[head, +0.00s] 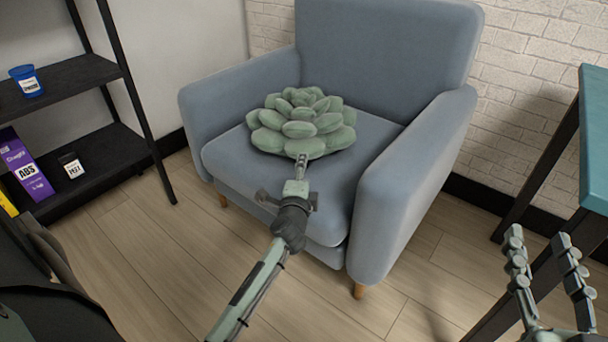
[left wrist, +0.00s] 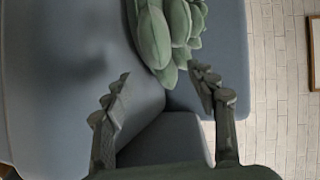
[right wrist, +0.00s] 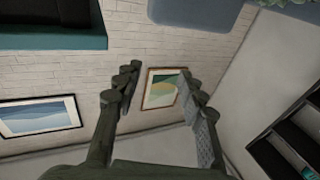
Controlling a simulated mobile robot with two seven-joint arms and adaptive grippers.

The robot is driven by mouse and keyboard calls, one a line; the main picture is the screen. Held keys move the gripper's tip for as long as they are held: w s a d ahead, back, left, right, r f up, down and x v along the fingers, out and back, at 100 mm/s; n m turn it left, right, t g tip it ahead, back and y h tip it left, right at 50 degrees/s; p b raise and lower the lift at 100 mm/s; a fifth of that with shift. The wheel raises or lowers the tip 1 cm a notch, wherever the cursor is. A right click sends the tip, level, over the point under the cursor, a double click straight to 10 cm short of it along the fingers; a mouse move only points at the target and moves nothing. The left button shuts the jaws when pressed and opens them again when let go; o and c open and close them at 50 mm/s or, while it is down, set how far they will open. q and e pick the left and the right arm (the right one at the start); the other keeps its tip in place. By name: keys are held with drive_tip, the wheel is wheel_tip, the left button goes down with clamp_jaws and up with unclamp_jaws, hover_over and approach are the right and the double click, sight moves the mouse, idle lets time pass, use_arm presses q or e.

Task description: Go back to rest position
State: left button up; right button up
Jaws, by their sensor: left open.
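A green succulent-shaped cushion (head: 302,127) lies on the seat of a blue-grey armchair (head: 395,38). My left gripper (head: 302,160) reaches over the chair seat, its tip at the near edge of the cushion. In the left wrist view, the jaws (left wrist: 162,74) are open and empty, with the cushion (left wrist: 154,35) just beyond them. I cannot tell whether they touch it. My right gripper (head: 538,236) is at the lower right, apart from the chair, fingers up. In the right wrist view its jaws (right wrist: 158,70) are open with nothing between them.
A teal-topped table (head: 594,140) stands at the right edge, close to my right gripper. Wooden floor (head: 150,245) lies open before the chair.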

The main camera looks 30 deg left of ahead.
drive_tip(key=shift+f, duration=0.1)
idle(0.4)
